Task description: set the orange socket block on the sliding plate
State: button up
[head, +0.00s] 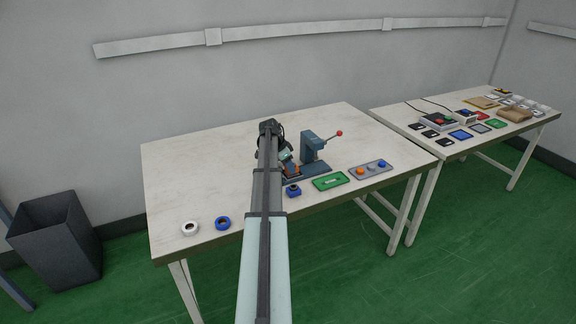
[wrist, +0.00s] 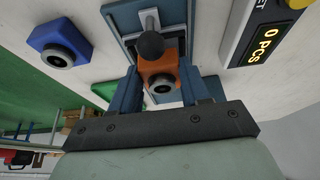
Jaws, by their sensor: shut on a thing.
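My gripper (wrist: 161,80) is shut on the orange socket block (wrist: 160,70), with one blue-grey finger on each side of it. The block's round dark socket faces the wrist camera. In the head view, the orange block (head: 293,169) shows small beside my gripper (head: 287,161), at the blue-grey press (head: 313,146). The wrist view shows a blue-grey plate (wrist: 122,17) just beyond the block, with a metal rod and dark ball knob (wrist: 150,45) overlapping the block's far edge. I cannot tell whether the block touches the plate.
A blue socket block (head: 293,191) stands near the press. A green tray (head: 330,181) and a grey tray with coloured buttons (head: 370,170) lie to the right. A counter display (wrist: 270,35) is close at right in the wrist view.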

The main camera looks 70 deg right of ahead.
jog(key=shift+f, duration=0.45)
jog(key=o, duration=1.1)
jog(key=shift+o, duration=0.2)
jog(key=v, duration=1.4)
